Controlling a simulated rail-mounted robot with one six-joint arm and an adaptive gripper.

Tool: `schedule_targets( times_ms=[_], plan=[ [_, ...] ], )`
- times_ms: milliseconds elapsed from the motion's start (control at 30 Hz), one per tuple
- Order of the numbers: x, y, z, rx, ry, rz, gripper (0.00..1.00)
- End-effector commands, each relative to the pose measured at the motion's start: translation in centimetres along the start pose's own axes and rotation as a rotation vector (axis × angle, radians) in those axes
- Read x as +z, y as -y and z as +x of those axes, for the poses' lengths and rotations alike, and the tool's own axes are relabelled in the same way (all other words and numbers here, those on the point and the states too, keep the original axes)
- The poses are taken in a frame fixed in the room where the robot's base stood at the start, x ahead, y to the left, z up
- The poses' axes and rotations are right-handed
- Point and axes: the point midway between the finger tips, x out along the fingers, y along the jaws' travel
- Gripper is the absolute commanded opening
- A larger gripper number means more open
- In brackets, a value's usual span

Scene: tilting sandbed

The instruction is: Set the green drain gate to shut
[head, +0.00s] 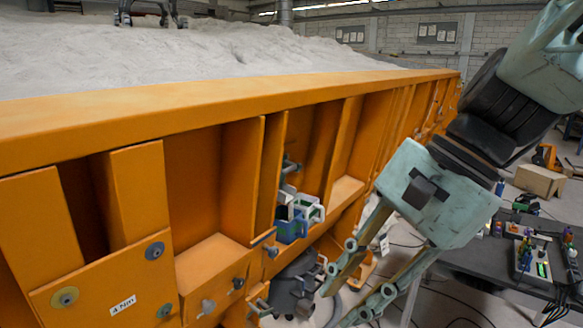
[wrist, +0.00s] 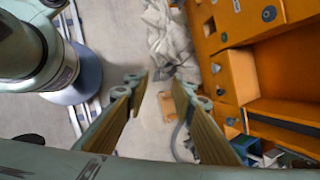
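A small green-and-white fitting (head: 317,213), which looks like the green drain gate, sits on the side of the orange sandbed. A blue fitting (head: 291,229) is beside it, to its left and lower. In the wrist view, blue and green parts show small at the lower right (wrist: 262,154), partly cut off. I cannot tell whether the gate is open or shut. My gripper (head: 346,298) is open and empty, pointing down, to the right of the fittings and apart from them.
The orange sandbed wall (head: 200,118) has ribs and bolts and holds pale sand (head: 180,55). A dark grey device (head: 293,285) is below the fittings. A dark table (head: 480,262) with small items stands right. A crumpled grey cloth (wrist: 170,40) lies by the frame.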

Motion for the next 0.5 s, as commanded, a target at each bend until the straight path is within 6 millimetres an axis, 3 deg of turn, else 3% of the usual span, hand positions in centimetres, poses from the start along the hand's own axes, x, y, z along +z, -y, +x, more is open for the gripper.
schedule_targets(
  times_ms=[500],
  plan=[
    [0.1,8.4,0.1,-0.054,0.220,0.405,0.23]
  ],
)
